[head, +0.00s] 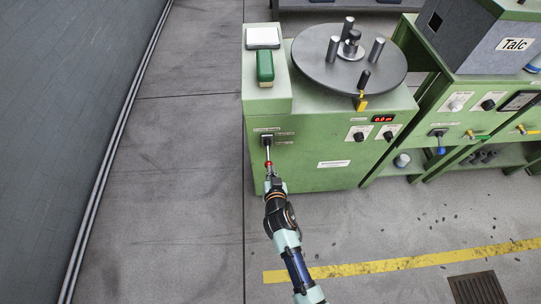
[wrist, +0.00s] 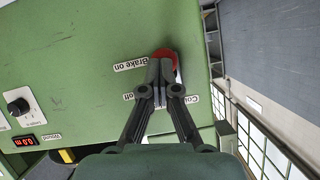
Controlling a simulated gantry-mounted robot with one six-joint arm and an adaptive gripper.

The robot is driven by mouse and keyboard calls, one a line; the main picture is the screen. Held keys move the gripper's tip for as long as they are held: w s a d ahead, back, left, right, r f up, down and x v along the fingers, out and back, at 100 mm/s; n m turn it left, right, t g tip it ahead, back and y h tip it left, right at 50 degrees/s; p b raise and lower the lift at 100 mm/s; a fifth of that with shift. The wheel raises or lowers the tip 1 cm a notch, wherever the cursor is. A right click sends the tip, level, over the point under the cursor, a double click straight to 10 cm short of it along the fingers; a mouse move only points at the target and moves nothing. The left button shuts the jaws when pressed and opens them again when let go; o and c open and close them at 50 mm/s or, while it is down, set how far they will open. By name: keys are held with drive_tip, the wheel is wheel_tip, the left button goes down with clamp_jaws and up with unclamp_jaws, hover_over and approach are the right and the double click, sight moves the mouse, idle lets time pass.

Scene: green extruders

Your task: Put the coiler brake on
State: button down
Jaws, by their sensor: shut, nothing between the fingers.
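The coiler brake is a lever (head: 268,153) with a metal rod and a red knob at its lower end. It comes from a dark mount on the green coiler's front, and in the head view it points down. My gripper (head: 269,173) is just below the knob. In the wrist view the red knob (wrist: 167,54) shows behind the fingertips of my gripper (wrist: 160,65), partly hidden by them. The fingers are shut together with nothing between them; I cannot tell if they touch the knob. The "Brake on" label (wrist: 135,63) is left of the knob, with an "off" label (wrist: 128,97) below it.
The coiler (head: 320,150) carries a round grey plate (head: 325,75) with posts, a green box (head: 265,66) on top and a red display (head: 383,119). A bench with a Talc box (head: 513,44) stands to the right. The floor left of the coiler is clear.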

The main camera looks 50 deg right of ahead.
drive_tip(key=shift+s+f, duration=0.1)
drive_tip(key=shift+f, duration=0.05)
drive_tip(key=s+a+p, duration=0.3)
drive_tip(key=s+a, duration=0.4)
drive_tip(key=s, duration=0.1)
drive_tip(key=shift+s+a, duration=0.25)
drive_tip(key=shift+s, duration=0.15)
idle(0.5)
